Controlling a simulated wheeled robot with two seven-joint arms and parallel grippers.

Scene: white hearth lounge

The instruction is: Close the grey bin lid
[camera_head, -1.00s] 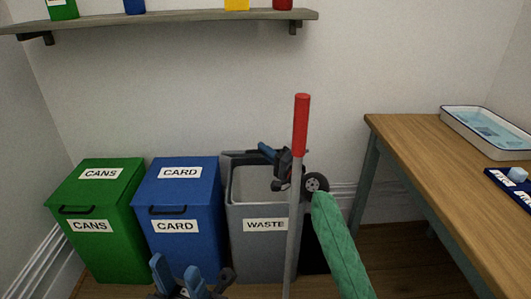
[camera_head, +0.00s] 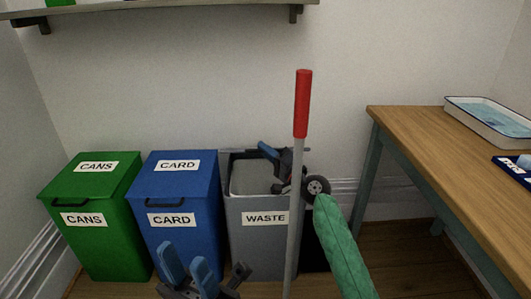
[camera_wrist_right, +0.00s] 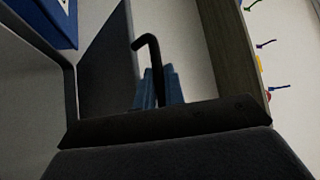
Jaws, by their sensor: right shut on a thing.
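The grey bin (camera_head: 257,235), labelled WASTE, stands open at the right end of the bin row in the head view. My right gripper (camera_head: 268,152) is at the lid above the bin's back right. In the right wrist view its blue fingers (camera_wrist_right: 170,88) are shut at a black hooked handle (camera_wrist_right: 149,58) beside a dark grey panel. The exact contact is partly hidden. My left gripper (camera_head: 187,270) is open and empty in front of the blue bin.
A blue bin (camera_head: 178,190) and a green bin (camera_head: 92,190) stand shut to the left. A pole with a red grip (camera_head: 302,105) rises in front of the grey bin's right side. A wooden table (camera_head: 430,150) stands right. A shelf (camera_head: 160,16) hangs above.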

